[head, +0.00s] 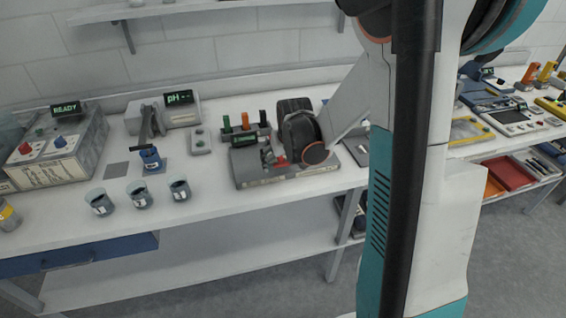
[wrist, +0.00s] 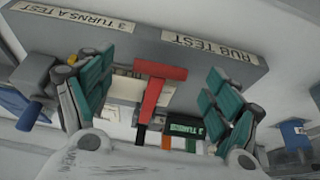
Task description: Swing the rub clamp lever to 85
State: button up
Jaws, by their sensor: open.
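The rub test unit is a grey box (head: 255,178) on the bench in the head view, with its labelled face (wrist: 135,40) across the wrist view. A red T-shaped lever (wrist: 160,85), which looks like the rub clamp lever, stands out from it. My gripper (wrist: 158,75) is open, with one teal-padded finger on each side of the red lever and visible gaps between. No contact shows. In the head view my wrist hangs over the unit and hides part of it. The lever's angle cannot be read.
A small green-lit display (head: 244,140) stands behind the unit, near green and orange posts. To the left are a pH meter (head: 180,108), several small cups (head: 138,193) and a box with a READY display (head: 62,150). Bare bench lies in front of the cups.

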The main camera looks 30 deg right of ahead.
jog(key=c, duration=1.6)
jog(key=shift+c, duration=0.2)
jog(key=shift+r, duration=0.1)
jog(key=shift+r, duration=0.1)
jog(key=shift+c, duration=0.5)
jog(key=shift+r, duration=0.1)
grip_shut()
jog(key=shift+w+r+p, duration=0.1)
jog(key=shift+r+p, duration=0.05)
jog(key=shift+p, duration=0.15)
jog(key=shift+r+g, duration=0.1)
jog(key=shift+g, duration=0.2)
